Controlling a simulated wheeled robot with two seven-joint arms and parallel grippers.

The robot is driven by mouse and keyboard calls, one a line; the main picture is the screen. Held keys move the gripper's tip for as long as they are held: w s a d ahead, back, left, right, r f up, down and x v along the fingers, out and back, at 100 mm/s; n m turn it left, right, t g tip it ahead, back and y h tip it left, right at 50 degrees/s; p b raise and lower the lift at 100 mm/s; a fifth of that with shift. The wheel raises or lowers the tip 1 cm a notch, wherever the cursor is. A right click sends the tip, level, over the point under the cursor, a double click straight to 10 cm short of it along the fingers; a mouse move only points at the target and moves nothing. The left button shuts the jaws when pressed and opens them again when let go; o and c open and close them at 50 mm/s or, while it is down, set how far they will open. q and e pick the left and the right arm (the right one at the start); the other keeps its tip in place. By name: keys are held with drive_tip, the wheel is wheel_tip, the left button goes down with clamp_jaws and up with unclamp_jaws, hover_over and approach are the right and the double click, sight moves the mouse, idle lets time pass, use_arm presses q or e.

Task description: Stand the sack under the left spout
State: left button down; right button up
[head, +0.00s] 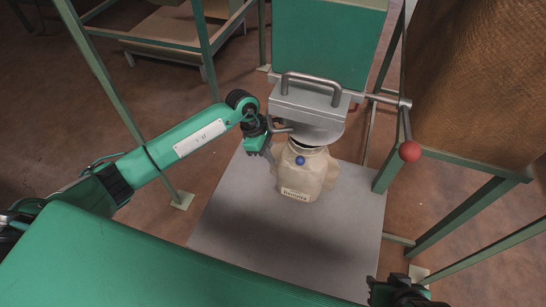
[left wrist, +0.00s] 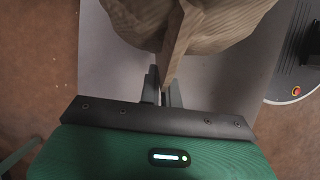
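The cream sack (head: 305,187), with a printed label and a blue round knob on its front, stands about upright on the grey plate (head: 240,215). Its top is directly below the metal spout (head: 308,128), whose lower rim hides the mouth. My left gripper (head: 268,157) is at the sack's upper left side. In the left wrist view a flap of the sack (left wrist: 210,25) comes down between the fingers of my left gripper (left wrist: 164,92), which look closed on it. My right gripper (head: 400,292) is at the bottom right edge, away from the sack; its fingers cannot be made out.
A lever with a red ball (head: 410,151) sticks out right of the spout. A green hopper panel (head: 325,40) rises above it. Green frame legs (head: 460,215) and a brown panel (head: 480,75) stand at the right. The plate's front and left parts are bare.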

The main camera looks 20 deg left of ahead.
use_arm(q)
drive_tip(key=shift+d+f, duration=0.55)
drive_tip(key=shift+f, duration=0.1)
drive_tip(key=shift+a+f, duration=0.1)
drive_tip(key=shift+f, duration=0.1)
drive_tip(key=c, duration=2)
unclamp_jaws()
drive_tip(key=o, duration=0.4)
